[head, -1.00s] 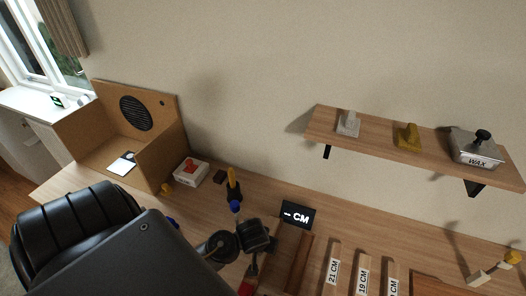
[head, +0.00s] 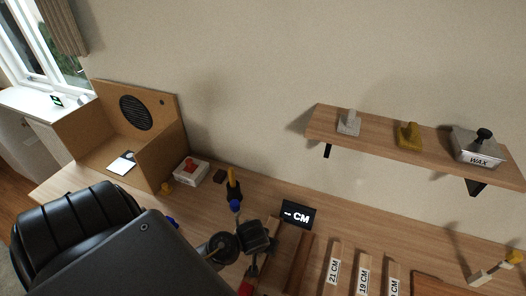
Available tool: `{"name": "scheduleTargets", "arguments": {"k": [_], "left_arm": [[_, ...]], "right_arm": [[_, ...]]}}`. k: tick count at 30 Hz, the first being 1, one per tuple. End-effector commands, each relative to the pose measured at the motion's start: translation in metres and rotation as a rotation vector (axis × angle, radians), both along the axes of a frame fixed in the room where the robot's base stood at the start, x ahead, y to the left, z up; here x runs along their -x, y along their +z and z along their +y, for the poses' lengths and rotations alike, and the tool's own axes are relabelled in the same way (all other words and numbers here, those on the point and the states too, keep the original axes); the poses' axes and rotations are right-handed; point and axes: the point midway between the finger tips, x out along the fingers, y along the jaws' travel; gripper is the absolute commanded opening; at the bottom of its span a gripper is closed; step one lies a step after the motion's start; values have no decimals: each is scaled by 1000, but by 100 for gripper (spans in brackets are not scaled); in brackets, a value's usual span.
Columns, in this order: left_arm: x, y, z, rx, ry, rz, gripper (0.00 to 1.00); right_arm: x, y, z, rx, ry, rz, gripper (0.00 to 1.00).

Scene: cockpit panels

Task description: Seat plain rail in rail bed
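A reddish-brown wooden strip (head: 301,262) lies on the bench in the lower middle, below the small display. I cannot tell whether it is the plain rail or part of the rail bed. A lighter wooden piece (head: 273,228) shows just left of it, partly behind my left arm. Pale wooden strips labelled 21 CM (head: 333,270), 19 CM (head: 362,276) and another CM length (head: 393,281) lie to the right. My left arm's black wrist end (head: 256,238) is over the bench beside the brown strip; its fingers are not clear. My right gripper is not in view.
A small black display (head: 298,214) reads "– CM". A red-topped white box (head: 190,171), a yellow-and-black tool (head: 233,185) and a wooden speaker box (head: 152,145) stand left. A wall shelf (head: 380,138) carries blocks and a WAX tin (head: 477,148). A red item (head: 247,286) shows below my wrist.

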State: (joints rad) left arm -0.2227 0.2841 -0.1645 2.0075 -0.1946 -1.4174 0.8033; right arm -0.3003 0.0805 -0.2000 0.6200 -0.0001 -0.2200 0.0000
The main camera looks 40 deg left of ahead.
Motion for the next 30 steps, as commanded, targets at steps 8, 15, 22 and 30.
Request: {"name": "scheduleTargets", "arguments": {"k": [8, 15, 22, 30], "left_arm": [[0, -8, 0, 0, -1, 0, 11], [0, -10, 0, 1, 0, -1, 48], [0, -10, 0, 0, 0, 0, 61], [3, -1, -2, 2, 0, -1, 61]], "right_arm": [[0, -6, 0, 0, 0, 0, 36], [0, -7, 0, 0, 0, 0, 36], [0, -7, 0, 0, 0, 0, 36], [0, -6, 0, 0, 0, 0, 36]]}}
